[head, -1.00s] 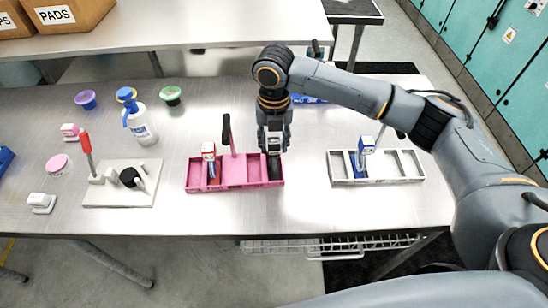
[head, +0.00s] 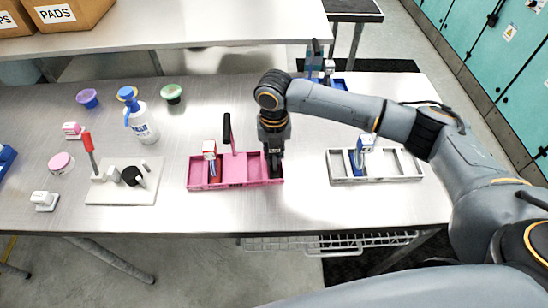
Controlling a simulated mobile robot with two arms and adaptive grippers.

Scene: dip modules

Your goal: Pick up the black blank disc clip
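My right gripper (head: 274,168) points down into the right-hand compartment of the pink tray (head: 232,184). Its dark fingers are seen narrow, so whether they are open or shut does not show. A dark piece, possibly the black blank disc clip, lies in that compartment and is mostly hidden by the fingers. A black upright handle (head: 227,130) stands at the tray's back. A round black disc (head: 131,176) sits on the white board (head: 108,196) at the left. My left gripper is not in view.
The pink tray also holds a small red-and-white block (head: 209,150). A grey tray (head: 376,178) with a blue piece stands to the right. The bench between the trays is clear.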

